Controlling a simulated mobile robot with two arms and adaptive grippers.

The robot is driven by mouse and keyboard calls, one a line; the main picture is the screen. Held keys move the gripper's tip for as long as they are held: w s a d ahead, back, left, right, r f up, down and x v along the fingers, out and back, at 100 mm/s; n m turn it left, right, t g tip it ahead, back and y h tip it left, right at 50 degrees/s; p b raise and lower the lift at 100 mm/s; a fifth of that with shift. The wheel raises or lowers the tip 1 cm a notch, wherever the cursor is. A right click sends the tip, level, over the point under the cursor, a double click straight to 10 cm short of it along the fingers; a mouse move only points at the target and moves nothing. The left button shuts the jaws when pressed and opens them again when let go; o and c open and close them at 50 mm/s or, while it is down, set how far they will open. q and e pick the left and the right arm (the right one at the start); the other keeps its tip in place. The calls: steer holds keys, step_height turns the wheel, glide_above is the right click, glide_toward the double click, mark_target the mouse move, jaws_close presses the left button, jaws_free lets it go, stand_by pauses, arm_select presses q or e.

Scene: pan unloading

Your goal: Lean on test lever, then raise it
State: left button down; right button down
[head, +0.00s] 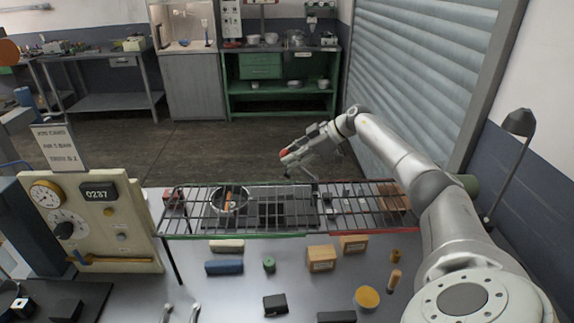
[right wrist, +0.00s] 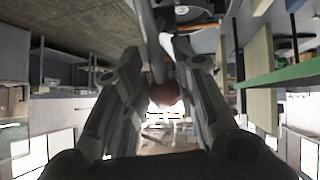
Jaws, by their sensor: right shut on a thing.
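My right gripper (head: 297,151) is beyond the wire rack, above the back of the bench. Its fingers (right wrist: 165,95) are shut on the reddish round knob (right wrist: 166,93) of a grey bar (right wrist: 153,42), which I take for the test lever. In the head view the knob (head: 284,154) shows red at the fingertips; the lever's base is hard to make out. A beige panel (head: 130,226) at left has a gauge, a knob, a counter reading 0237 and a horizontal orange bar (head: 112,261). My left gripper is not in view.
The wire rack (head: 180,220) spans the bench (head: 232,300). A round pan (head: 214,209) with orange pieces shows through it. Wooden blocks (head: 321,260), a blue block (head: 223,267) and a green cylinder (head: 269,264) stand in front. A lamp (head: 519,122) is at right.

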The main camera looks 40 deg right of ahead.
mark_target(309, 173)
steer(key=shift+s+d+r+t+y+b, duration=0.25)
steer(key=shift+s+d+t+y+b, duration=0.15)
steer(key=shift+d+t+y+b, duration=0.1)
steer(key=shift+s+d+r+t+y+b, duration=0.2)
steer(key=shift+s+d+t+y+b, duration=0.2)
steer(key=shift+d+t+y, duration=0.1)
steer(key=shift+s+d+r+m+t+y+b, duration=0.35)
steer(key=shift+s+d+t+y+b, duration=0.45)
steer(key=shift+b, duration=0.45)
steer(key=shift+s+d+r+t+b, duration=0.2)
steer(key=shift+d+r+t+b, duration=0.1)
steer(key=shift+t+b, duration=0.15)
steer(key=shift+y, duration=0.4)
steer(key=c, duration=1.1)
jaws_free()
steer(key=shift+c, duration=0.2)
